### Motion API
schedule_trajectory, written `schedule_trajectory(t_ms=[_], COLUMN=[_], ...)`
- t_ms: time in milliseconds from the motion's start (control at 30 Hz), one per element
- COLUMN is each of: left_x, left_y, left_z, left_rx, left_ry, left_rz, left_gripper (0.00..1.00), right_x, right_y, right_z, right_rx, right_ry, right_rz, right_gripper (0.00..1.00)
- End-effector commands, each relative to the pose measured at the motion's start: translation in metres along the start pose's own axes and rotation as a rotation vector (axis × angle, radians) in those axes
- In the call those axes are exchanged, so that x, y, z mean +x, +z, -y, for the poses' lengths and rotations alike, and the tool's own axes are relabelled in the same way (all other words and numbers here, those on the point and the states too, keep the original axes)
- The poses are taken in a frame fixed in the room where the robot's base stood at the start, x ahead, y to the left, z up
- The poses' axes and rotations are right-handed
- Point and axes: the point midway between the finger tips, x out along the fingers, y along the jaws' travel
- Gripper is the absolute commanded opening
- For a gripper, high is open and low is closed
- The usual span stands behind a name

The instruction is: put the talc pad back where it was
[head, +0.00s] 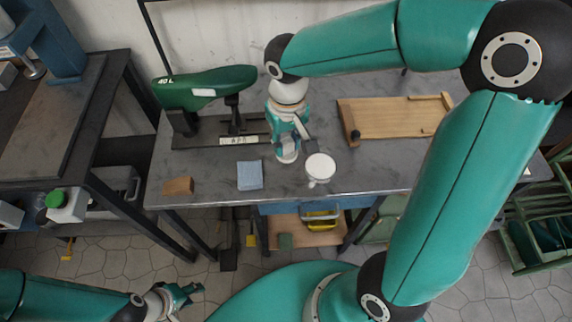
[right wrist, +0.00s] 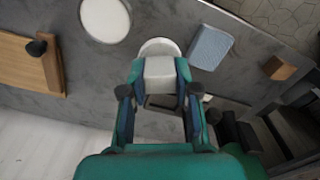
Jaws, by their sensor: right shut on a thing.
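My right gripper (head: 288,138) is over the bench, pointing down, and shut on the talc pad (head: 288,156), a whitish pad. In the right wrist view the gripper (right wrist: 160,85) has its fingers on both sides of a pale block-like part of the pad (right wrist: 160,70), with a white rounded part (right wrist: 158,46) showing beyond it. I cannot tell whether the pad touches the bench. A round white dish (head: 320,166) stands just right of the pad; it also shows in the right wrist view (right wrist: 105,18). My left gripper (head: 180,297) is low at the left, away from the bench, open and empty.
A light-blue block (head: 249,175) and a small brown block (head: 178,186) lie on the grey bench (head: 215,178), left of the pad. A wooden board (head: 395,118) lies at the back right. Bare bench lies right of the dish.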

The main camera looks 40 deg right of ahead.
Motion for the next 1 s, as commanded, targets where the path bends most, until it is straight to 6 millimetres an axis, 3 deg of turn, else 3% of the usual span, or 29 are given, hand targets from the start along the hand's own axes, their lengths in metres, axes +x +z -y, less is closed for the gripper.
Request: schedule_trajectory(t_ms=[33,200,433,700,933,967,1000], left_x=[0.002,0.005,0.006,0.01,0.01,0.01,0.01], left_y=[0.0,0.0,0.0,0.0,0.0,0.0,0.0], left_z=[0.001,0.002,0.002,0.004,0.004,0.004,0.004], left_rx=[0.0,0.0,0.0,0.0,0.0,0.0,0.0], left_ry=[0.0,0.0,0.0,0.0,0.0,0.0,0.0], left_rz=[0.0,-0.001,-0.001,-0.001,-0.001,-0.001,-0.001], left_gripper=[0.4,0.4,0.4,0.4,0.4,0.4,0.4], right_x=[0.016,0.046,0.062,0.096,0.098,0.098,0.098], right_y=[0.002,0.002,0.001,0.002,0.001,0.002,0.002], right_z=[-0.001,-0.002,-0.002,-0.002,-0.002,-0.002,-0.002], right_rx=[0.001,0.005,0.005,0.006,0.005,0.005,0.005], right_ry=[0.001,-0.001,0.0,0.0,-0.001,-0.001,-0.001], right_rz=[0.007,0.003,0.001,0.001,-0.001,-0.001,-0.001], right_gripper=[0.02,0.02,0.02,0.02,0.02,0.34,0.4])
